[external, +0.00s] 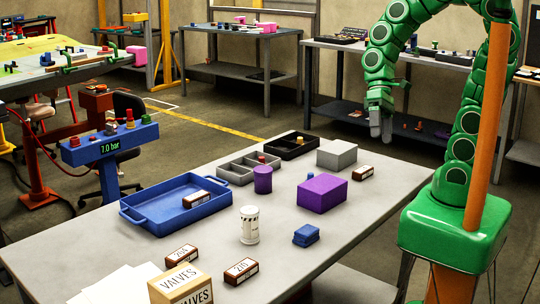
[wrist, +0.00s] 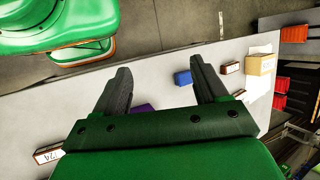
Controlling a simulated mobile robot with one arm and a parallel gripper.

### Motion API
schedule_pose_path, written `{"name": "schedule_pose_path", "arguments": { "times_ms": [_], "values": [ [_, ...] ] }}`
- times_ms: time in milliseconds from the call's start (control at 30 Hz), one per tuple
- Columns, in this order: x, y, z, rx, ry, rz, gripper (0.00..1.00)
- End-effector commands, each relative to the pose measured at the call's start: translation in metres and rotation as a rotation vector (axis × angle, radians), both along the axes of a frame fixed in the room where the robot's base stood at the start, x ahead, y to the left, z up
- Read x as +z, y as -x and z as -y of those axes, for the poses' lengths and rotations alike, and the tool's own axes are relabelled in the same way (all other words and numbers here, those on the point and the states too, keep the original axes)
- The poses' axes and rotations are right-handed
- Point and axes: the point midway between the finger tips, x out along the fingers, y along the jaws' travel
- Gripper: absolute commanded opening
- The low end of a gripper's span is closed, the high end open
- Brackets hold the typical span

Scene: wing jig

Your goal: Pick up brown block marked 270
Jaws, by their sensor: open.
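A brown block with a white label (external: 241,270) lies on the near part of the grey table, and its label reads like 270 or 210. A brown block marked 264 (external: 181,255) lies to its left. Another brown block (external: 195,200) is in the blue tray, and one more (external: 363,173) lies at the table's right edge; their labels are too small to read. My gripper (external: 381,132) hangs above the table's far right side, away from the blocks. In the wrist view my gripper (wrist: 160,68) is open with nothing between its fingers.
The table also bears a blue tray (external: 150,220), purple box (external: 322,192), purple cylinder (external: 263,180), white canister (external: 249,226), blue block (external: 306,235), grey box (external: 337,154) and VALVES box (external: 180,287). An orange post (external: 486,120) stands beside my arm.

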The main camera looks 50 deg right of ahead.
Motion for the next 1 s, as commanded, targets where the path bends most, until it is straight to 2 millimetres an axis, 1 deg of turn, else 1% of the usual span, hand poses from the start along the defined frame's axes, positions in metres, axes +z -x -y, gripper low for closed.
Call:
{"name": "schedule_pose_path", "arguments": {
  "times_ms": [33,100,400,600,667,800,867,1000],
  "values": [
    [0.0,-0.001,-0.017,-0.002,-0.04,-0.029,0.72],
    [0.001,-0.004,-0.04,-0.013,-0.098,-0.068,0.72],
    [0.009,-0.019,-0.132,-0.102,-0.313,-0.236,0.72],
    [0.011,-0.032,-0.186,-0.194,-0.42,-0.36,0.72],
    [0.01,-0.037,-0.201,-0.226,-0.446,-0.395,0.72],
    [0.005,-0.051,-0.234,-0.312,-0.492,-0.482,0.72],
    [0.001,-0.057,-0.248,-0.352,-0.509,-0.517,0.72],
    [-0.012,-0.07,-0.277,-0.451,-0.532,-0.602,0.72]
  ]
}}
